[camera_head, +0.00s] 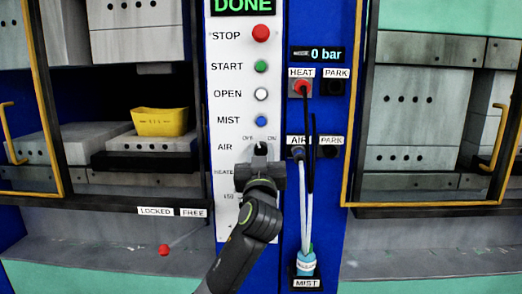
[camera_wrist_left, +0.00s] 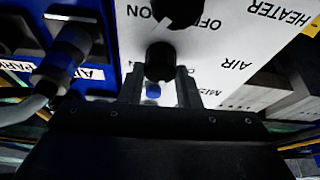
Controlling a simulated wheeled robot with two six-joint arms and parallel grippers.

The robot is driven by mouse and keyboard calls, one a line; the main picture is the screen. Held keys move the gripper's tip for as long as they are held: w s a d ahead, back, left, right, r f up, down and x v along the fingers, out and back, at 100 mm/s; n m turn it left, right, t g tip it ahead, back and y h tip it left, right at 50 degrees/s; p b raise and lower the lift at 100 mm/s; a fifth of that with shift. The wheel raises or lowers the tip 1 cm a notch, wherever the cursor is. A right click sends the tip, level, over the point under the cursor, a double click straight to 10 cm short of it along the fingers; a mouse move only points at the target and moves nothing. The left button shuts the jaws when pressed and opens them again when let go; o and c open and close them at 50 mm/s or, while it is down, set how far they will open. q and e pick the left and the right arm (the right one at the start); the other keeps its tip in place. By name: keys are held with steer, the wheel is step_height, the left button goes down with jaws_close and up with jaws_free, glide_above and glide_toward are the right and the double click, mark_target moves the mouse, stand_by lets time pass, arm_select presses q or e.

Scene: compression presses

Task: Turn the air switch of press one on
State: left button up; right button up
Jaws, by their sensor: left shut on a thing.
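The air switch (camera_head: 260,149) is a black knob beside the AIR label on the white control panel (camera_head: 228,180), under small OFF and ON marks. It also shows in the left wrist view (camera_wrist_left: 160,58). My left gripper (camera_head: 260,166) is at the knob, with its fingers (camera_wrist_left: 158,86) shut on it from both sides. I cannot tell clearly which mark the knob points to. The gripper and forearm hide the heater switch in the head view. In the wrist view the heater knob (camera_wrist_left: 178,8) shows beyond the air switch. My right gripper is not in view.
Above are the red STOP (camera_head: 261,33), green START (camera_head: 261,66), white OPEN (camera_head: 261,94) and blue MIST (camera_head: 261,121) buttons. The display (camera_head: 242,5) reads DONE; a gauge (camera_head: 318,54) reads 0 bar. Hoses (camera_head: 306,210) hang at right. A yellow container (camera_head: 160,122) sits in the left press.

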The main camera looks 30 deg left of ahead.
arm_select(q)
steer(key=m+h+p, duration=0.2)
steer(key=m+p, duration=0.1)
steer(key=m+t+h+p, duration=0.1)
steer(key=m+p, duration=0.1)
steer(key=m, duration=0.2)
steer(key=m+h+p, duration=0.2)
steer(key=m+p, duration=0.1)
steer(key=m, duration=0.1)
steer(key=shift+a+r+t+h+p, duration=0.1)
steer(key=shift+r+t+h+p, duration=0.1)
steer(key=shift+t+h+p, duration=0.15)
steer(key=m+p, duration=0.2)
steer(key=shift+f+m+h, duration=0.1)
steer(key=shift+m+h, duration=0.2)
steer(key=shift+h, duration=0.05)
steer(key=shift+f+p, duration=0.1)
steer(key=shift+p, duration=0.25)
steer(key=shift+m, duration=0.3)
steer(key=o, duration=1)
steer(key=shift+s, duration=0.1)
